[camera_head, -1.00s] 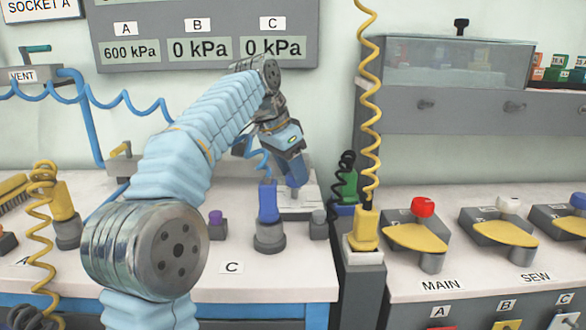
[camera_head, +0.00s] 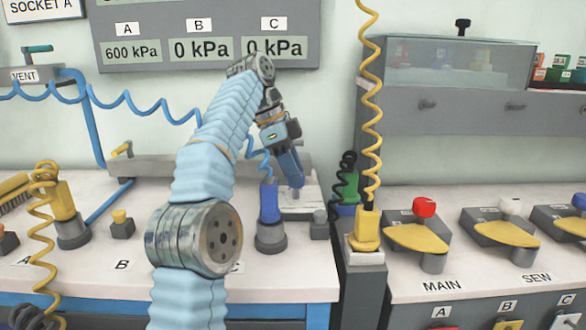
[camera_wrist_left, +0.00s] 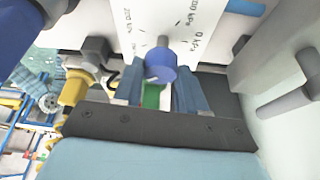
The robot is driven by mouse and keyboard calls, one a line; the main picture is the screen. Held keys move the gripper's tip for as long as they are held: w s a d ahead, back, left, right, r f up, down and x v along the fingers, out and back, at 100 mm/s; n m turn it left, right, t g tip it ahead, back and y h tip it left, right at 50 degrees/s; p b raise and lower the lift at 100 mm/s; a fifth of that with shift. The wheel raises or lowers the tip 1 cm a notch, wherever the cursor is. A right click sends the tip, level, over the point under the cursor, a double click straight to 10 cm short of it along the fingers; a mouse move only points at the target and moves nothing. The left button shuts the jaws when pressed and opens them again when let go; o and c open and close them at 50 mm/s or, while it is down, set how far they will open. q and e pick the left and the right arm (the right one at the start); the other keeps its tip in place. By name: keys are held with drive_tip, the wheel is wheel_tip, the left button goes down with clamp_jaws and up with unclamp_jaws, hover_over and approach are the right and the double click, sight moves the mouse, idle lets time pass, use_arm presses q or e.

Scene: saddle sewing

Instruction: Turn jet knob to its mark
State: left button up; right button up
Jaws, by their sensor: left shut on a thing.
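The jet knob (camera_wrist_left: 161,64) is a round blue knob on a grey shaft in the left wrist view. Behind it is a white dial face (camera_wrist_left: 190,38) with printed kPa marks. My left gripper (camera_wrist_left: 160,84) has one blue finger on each side of the knob and is shut on it. In the head view my left gripper (camera_head: 296,186) points down at a small pale plate (camera_head: 300,206) on the bench, and the knob is hidden there. Which mark the knob points at cannot be told. My right gripper is not in view.
A blue plug (camera_head: 268,202) with a coiled hose stands just left of the gripper. A yellow plug (camera_head: 367,228) and a green plug (camera_head: 347,185) stand to its right. The wall display (camera_head: 205,42) reads A 600 kPa, B and C 0 kPa.

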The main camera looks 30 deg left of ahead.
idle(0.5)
use_arm(q)
drive_tip(key=o, duration=1.1)
drive_tip(key=shift+c, duration=0.2)
